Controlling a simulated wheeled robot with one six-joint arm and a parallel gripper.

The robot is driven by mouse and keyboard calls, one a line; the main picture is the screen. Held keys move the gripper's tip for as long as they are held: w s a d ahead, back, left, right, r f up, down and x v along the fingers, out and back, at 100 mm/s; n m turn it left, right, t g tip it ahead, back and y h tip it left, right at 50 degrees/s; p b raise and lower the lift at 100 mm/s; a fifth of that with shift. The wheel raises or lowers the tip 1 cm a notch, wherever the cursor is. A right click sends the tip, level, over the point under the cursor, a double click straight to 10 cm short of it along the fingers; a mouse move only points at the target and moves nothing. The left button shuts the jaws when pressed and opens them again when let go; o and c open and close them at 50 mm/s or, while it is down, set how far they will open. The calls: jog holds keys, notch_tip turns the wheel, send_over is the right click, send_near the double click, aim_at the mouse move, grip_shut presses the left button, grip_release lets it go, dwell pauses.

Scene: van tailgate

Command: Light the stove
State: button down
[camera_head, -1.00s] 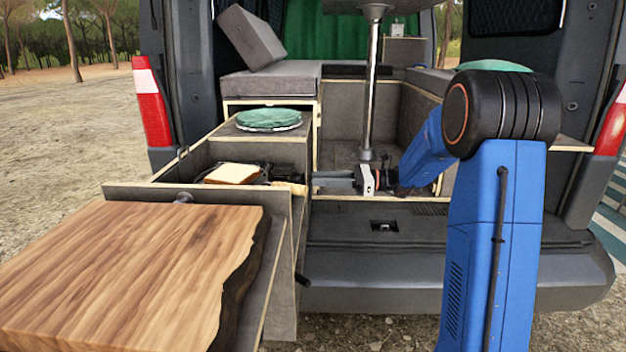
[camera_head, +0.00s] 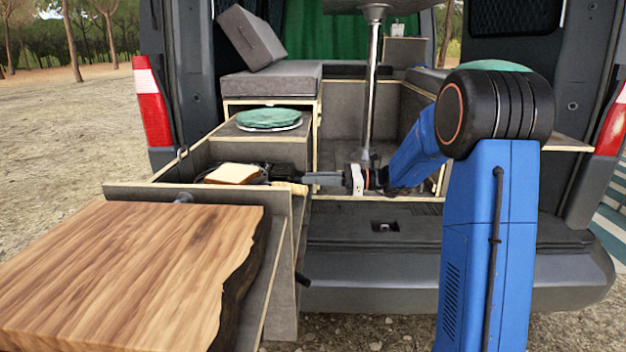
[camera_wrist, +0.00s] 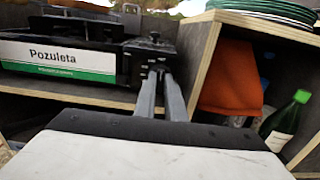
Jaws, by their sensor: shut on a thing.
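My gripper (camera_head: 285,182) reaches in from the right at the stove's right end. In the wrist view its two fingers (camera_wrist: 157,74) are close together at a small dark part on that end, which looks like the knob. The fingers hide most of it. I see no flame.
A wooden board (camera_head: 130,270) lies on the front left of the drawer. Green plates (camera_head: 268,118) sit on the box behind. A table post (camera_head: 372,90) stands behind my wrist. A green bottle (camera_wrist: 285,120) and an orange item (camera_wrist: 230,78) are in a compartment at right.

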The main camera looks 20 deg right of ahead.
jog(key=shift+n, duration=0.3)
jog(key=n, duration=2.3)
jog(key=shift+s+f, duration=0.2)
jog(key=shift+f, duration=0.2)
jog(key=shift+n, duration=0.4)
jog(key=c, duration=1.8)
grip_release()
jog(key=shift+d, duration=0.1)
